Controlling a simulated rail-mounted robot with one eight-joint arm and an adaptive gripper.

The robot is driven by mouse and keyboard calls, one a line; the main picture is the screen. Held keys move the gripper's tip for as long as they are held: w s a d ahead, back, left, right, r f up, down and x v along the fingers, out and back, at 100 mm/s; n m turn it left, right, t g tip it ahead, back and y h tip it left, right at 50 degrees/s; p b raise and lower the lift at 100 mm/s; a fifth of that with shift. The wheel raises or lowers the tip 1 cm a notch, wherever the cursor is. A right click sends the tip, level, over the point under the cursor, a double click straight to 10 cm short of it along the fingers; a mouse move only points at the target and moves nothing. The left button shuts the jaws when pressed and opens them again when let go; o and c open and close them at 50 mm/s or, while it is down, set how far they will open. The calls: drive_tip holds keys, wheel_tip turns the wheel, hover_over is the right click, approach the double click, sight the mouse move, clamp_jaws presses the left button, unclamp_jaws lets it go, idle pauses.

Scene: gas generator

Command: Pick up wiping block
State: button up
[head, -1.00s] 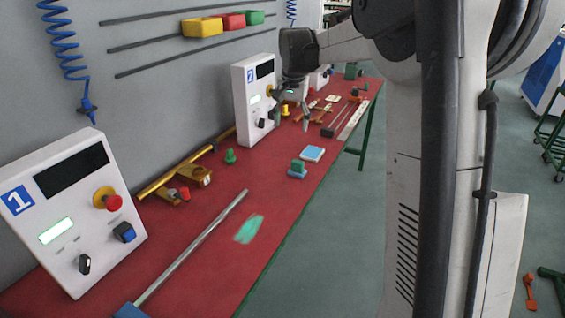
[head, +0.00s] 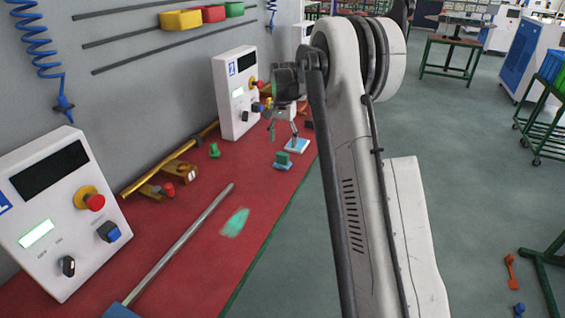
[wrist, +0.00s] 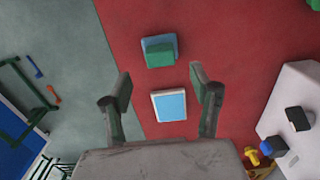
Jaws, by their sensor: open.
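The wiping block, which I take to be the green block with a blue base (head: 283,160), sits on the red table (head: 255,205) near its right edge. It also shows in the wrist view (wrist: 159,52), ahead of my fingertips. A flat light-blue pad with a white border (head: 297,146) lies just behind it; in the wrist view the pad (wrist: 169,105) shows between my fingers. My gripper (head: 283,129) is open and empty. It hangs above the table near the pad; its fingertips (wrist: 160,82) appear apart from both things.
A green smear (head: 235,222) and a long metal rod (head: 185,240) lie on the near table. White control boxes (head: 236,92) stand along the wall, one near my gripper. A green knob-shaped piece (head: 214,151) and brass fittings (head: 180,173) lie left of the block.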

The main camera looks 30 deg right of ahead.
sight(283, 153)
drive_tip(key=shift+a+f, duration=0.1)
drive_tip(key=shift+f, duration=3.6)
drive_tip(key=shift+c, duration=0.5)
drive_tip(key=c, duration=1.2)
drive_tip(key=shift+c, duration=0.3)
drive_tip(key=shift+r, duration=0.2)
drive_tip(key=shift+r, duration=0.25)
drive_tip(key=r, duration=0.3)
drive_tip(key=shift+a+r, duration=0.35)
drive_tip(key=shift+r, duration=0.05)
drive_tip(key=s+a+r, duration=0.3)
drive_tip(key=a+r, duration=0.3)
drive_tip(key=a, duration=0.4)
drive_tip(key=shift+a+r, duration=0.2)
drive_tip(key=shift+a, duration=0.1)
